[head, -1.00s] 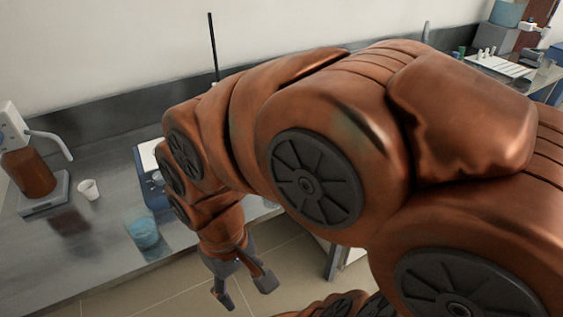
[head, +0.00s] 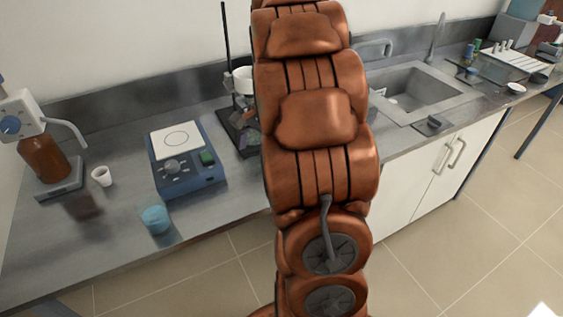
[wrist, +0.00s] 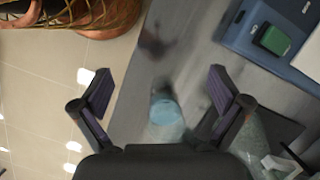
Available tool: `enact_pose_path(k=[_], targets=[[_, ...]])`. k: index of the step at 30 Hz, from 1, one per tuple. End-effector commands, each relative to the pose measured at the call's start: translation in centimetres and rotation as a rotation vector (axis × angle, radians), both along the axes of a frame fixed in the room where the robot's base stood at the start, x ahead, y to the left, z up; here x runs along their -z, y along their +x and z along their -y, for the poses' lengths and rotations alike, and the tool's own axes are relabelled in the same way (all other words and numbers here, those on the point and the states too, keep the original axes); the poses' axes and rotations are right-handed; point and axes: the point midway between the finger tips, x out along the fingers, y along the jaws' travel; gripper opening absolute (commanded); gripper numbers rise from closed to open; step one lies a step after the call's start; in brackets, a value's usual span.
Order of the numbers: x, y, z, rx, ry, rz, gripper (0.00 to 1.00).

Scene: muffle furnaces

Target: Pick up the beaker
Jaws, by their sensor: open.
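The beaker (head: 156,220) holds blue liquid and stands near the front edge of the counter in the head view. In the wrist view the beaker (wrist: 167,112) shows between my two fingers, close to the palm edge of the picture. My gripper (wrist: 161,82) is open, with its dark fingers spread wide on either side and nothing held. It appears to be above the counter; how high over the beaker I cannot tell. In the head view my gripper is hidden or out of frame.
A blue hotplate (head: 186,165) stands right of the beaker; its green switch (wrist: 272,40) shows in the wrist view. A small white cup (head: 102,176) and a brown bottle (head: 44,158) are to the left. A dark stand (head: 228,60) is behind. A sink (head: 420,92) is at right.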

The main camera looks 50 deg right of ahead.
Motion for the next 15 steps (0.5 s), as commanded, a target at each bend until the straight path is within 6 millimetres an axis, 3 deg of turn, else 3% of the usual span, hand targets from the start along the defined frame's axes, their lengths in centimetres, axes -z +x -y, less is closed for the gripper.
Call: enact_pose_path(k=[1, 6, 12, 15], targets=[[0.4, 0.4, 2.2, 0.072, 0.011, -0.002, 0.99], [1.7, 1.2, 7.8, 0.269, 0.051, -0.013, 0.99], [2.8, 1.2, 11.9, 0.41, 0.084, -0.017, 0.99], [3.1, 1.2, 12.7, 0.439, 0.092, -0.017, 0.99]])
